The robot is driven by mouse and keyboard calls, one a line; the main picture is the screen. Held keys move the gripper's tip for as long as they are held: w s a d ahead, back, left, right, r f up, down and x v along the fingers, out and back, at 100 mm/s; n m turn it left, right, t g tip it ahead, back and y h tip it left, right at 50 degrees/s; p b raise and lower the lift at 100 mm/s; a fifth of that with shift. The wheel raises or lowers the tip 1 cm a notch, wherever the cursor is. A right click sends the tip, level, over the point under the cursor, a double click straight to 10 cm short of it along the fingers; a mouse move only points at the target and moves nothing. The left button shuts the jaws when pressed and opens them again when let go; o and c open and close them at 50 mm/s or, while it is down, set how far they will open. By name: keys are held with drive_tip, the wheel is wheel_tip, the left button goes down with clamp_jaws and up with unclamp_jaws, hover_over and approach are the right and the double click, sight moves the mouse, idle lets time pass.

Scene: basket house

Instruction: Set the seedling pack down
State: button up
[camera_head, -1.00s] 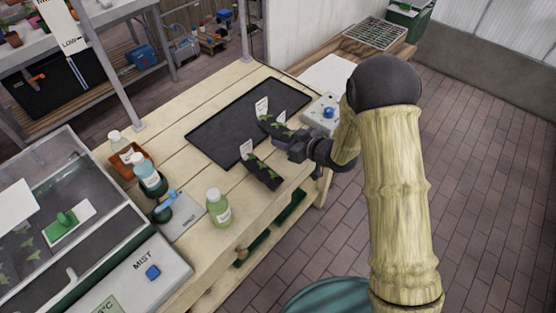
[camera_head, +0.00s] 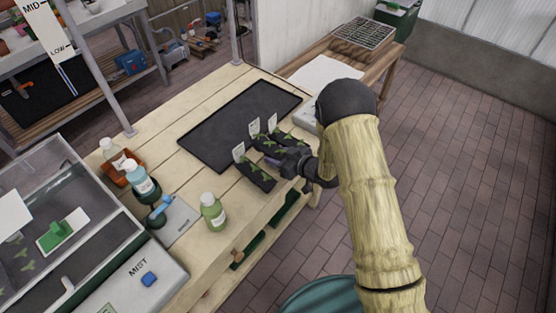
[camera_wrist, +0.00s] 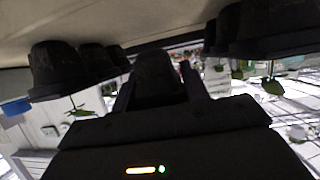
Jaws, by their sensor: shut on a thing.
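My gripper (camera_head: 286,162) is shut on the middle seedling pack (camera_head: 267,149), a dark strip of cells with green leaves and a white tag. It is low over the bench (camera_head: 190,184), between the front seedling pack (camera_head: 258,178) and the far seedling pack (camera_head: 292,138). In the wrist view, a dark cell of the held pack (camera_wrist: 155,75) is between the fingers. The picture is upside down, with cells of the other packs on both sides and the bench surface (camera_wrist: 110,20) at the top. Whether the held pack touches the bench cannot be told.
A black tray (camera_head: 225,125) lies empty behind the packs. A green bottle (camera_head: 212,212) stands to the left front. Other bottles, a grey scale (camera_head: 176,222) and a mist box (camera_head: 140,280) are farther left. A white box (camera_head: 305,118) is partly hidden by my arm.

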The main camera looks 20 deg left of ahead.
drive_tip(key=shift+f, duration=1.2)
drive_tip(key=shift+f, duration=0.2)
drive_tip(key=o, duration=1.1)
drive_tip(key=shift+s+d+r, duration=0.1)
drive_tip(key=shift+d, duration=0.2)
drive_tip(key=b+v, duration=0.3)
drive_tip(key=v, duration=1.3)
drive_tip(key=shift+s+d+r, duration=0.15)
drive_tip(key=shift+s+d, duration=0.05)
drive_tip(key=shift+s, duration=0.15)
